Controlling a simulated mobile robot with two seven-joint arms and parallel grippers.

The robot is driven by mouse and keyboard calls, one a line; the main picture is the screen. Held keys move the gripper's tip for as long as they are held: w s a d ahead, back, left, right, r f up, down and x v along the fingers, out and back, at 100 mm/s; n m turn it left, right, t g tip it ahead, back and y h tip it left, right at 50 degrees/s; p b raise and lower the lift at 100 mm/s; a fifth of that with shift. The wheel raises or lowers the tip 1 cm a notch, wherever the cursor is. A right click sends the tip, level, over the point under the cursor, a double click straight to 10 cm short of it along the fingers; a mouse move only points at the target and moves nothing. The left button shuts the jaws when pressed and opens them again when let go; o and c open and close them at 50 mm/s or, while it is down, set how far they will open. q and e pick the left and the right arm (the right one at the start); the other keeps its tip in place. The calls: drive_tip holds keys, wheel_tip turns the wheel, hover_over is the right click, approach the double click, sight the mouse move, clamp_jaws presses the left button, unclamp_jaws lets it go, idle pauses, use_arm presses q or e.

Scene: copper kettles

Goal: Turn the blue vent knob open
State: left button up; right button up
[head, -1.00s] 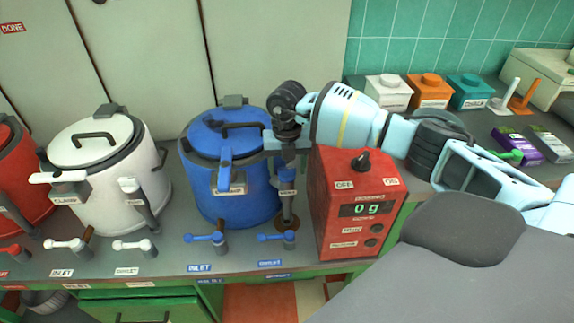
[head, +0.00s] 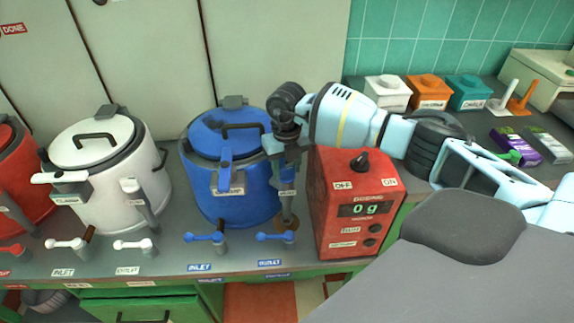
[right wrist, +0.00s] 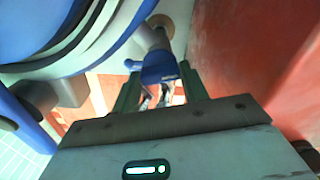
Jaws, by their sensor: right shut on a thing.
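The blue kettle (head: 222,190) stands on the bench with its lid on and its clamp lever at the front. The blue vent knob (head: 288,174) sits on the upright pipe at the kettle's right side, above a small label. My right gripper (head: 285,156) points down over the knob from above and is shut on it, hiding its top. In the right wrist view, the blue knob (right wrist: 160,68) shows between the two fingers, with the pipe beyond it. My left gripper is not in view.
The red control box (head: 358,205), reading 0 g, stands close to the right of my gripper. The blue inlet valve (head: 207,238) and outlet valve (head: 277,238) are at the front. The white kettle (head: 105,175) stands left. Canisters (head: 430,90) stand at the back right.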

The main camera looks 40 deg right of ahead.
sight(287, 169)
drive_tip(key=n, duration=0.3)
drive_tip(key=shift+n, duration=0.4)
drive_tip(key=n, duration=0.3)
drive_tip(key=shift+n, duration=0.3)
drive_tip(key=n, duration=0.5)
drive_tip(key=shift+n, duration=0.9)
drive_tip(key=shift+w+r, duration=0.1)
drive_tip(key=o, duration=1)
drive_tip(key=shift+r, duration=3.85)
